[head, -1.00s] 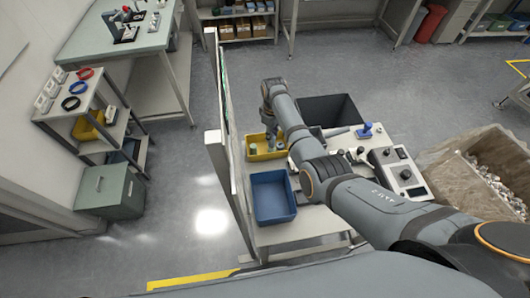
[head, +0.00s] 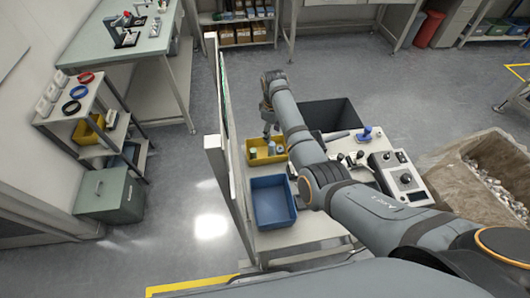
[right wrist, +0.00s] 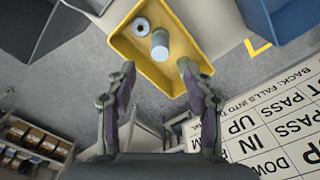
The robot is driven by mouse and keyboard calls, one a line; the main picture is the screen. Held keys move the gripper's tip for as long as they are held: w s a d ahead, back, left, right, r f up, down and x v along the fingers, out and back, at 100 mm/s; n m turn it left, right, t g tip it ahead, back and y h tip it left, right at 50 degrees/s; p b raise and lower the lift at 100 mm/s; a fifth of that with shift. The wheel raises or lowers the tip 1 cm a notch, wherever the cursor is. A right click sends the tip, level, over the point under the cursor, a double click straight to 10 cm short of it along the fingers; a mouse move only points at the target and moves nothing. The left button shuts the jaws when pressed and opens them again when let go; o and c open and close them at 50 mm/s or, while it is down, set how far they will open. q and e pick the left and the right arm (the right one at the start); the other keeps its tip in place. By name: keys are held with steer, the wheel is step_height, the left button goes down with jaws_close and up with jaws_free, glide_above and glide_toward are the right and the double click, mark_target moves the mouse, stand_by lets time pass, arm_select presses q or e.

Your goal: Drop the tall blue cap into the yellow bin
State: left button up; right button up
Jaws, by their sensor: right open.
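The yellow bin (head: 268,161) stands on the white table, and it fills the upper middle of the right wrist view (right wrist: 188,38). A pale blue, taller cylindrical cap (right wrist: 160,43) shows within the bin's outline, apart from my fingers. A shorter pale cap with a dark centre (right wrist: 141,27) lies beside it in the bin. My right gripper (head: 268,131) is above the bin. In the right wrist view its fingers (right wrist: 156,68) are spread with nothing between them. My left gripper is out of view.
A blue bin (head: 273,203) stands in front of the yellow one. A dark bin (head: 338,116) is behind to the right. An upright panel (head: 217,165) borders the table's left side.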

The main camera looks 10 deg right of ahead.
step_height(320, 180, up, 8)
steer(key=shift+f, duration=0.1)
stand_by(0.7)
